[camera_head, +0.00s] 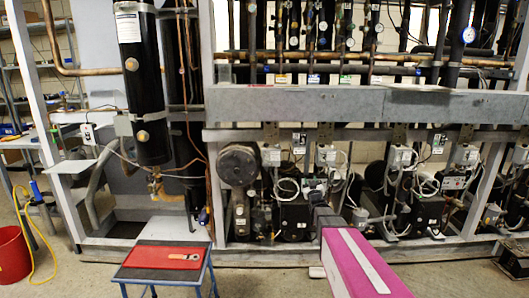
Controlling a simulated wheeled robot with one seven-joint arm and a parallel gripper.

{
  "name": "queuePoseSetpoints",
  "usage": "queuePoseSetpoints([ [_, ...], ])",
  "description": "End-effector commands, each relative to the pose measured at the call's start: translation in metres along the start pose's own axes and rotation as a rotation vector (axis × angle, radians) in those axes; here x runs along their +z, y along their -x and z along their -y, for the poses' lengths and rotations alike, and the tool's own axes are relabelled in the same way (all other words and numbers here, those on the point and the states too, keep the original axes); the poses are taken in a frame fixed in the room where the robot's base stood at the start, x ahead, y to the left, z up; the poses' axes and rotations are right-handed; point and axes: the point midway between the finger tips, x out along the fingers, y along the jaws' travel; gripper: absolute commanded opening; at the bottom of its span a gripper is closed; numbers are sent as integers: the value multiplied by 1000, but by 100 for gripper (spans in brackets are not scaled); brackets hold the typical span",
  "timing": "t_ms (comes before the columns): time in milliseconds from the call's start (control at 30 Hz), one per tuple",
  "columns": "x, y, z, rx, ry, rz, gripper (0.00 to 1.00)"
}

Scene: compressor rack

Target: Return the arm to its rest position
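A magenta arm link with a white stripe, which looks like part of my arm, reaches in from the bottom right toward the rack. At its far end is a dark grey block, which seems to be my gripper (322,212), in front of the rack's lower shelf. Its fingers cannot be made out, so I cannot tell whether it is open or shut, or whether it touches the rack.
The compressor rack (360,103) fills the back, with pipes, gauges and cables. A small blue-legged table (140,273) at the front left bears a red mat (160,257) and a metal tool (184,257). A red bucket (12,255) stands far left.

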Motion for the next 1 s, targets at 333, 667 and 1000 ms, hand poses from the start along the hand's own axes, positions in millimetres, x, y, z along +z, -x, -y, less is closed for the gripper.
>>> queuePoseSetpoints([
  [333,55,98,22,-16,-82,646,37],
  [667,73,239,51,-73,-155,1260,37],
  [1000,45,367,70,-150,-202,1758,37],
])
